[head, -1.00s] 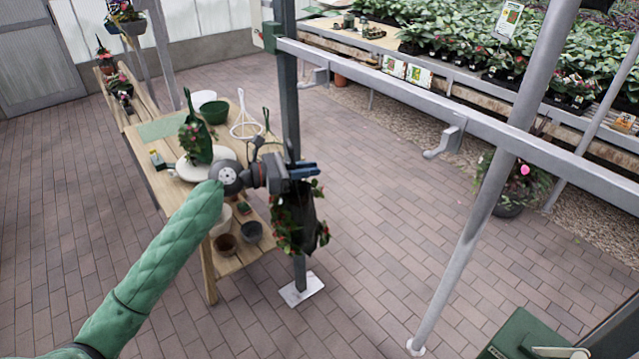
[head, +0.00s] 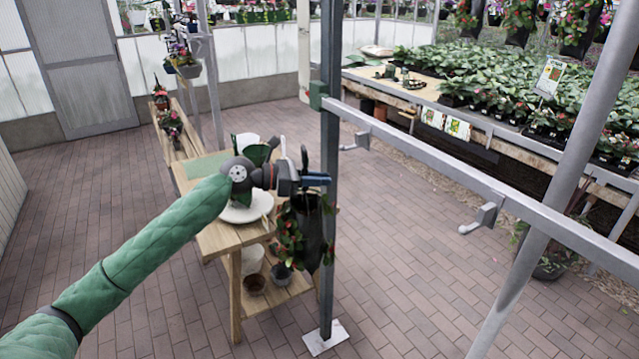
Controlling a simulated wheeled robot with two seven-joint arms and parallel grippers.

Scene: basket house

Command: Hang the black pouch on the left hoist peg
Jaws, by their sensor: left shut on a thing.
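The black pouch (head: 313,232), with red-flowered green plants in it, hangs below my left gripper (head: 316,180). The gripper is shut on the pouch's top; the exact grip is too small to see. The left hoist peg (head: 355,142) is a grey hook under the metal rail (head: 420,160), just right of the post. Gripper and pouch are left of that peg and lower in the picture, apart from it. The gripper's tips overlap the upright post (head: 329,250) in the picture; I cannot tell whether they touch it. My right gripper is out of view.
A second peg (head: 486,216) is farther right on the rail and empty. A slanted grey pole (head: 560,170) crosses the rail at right. A wooden bench (head: 225,236) with pots and a white plate stands behind my left arm. Brick floor is open below the rail.

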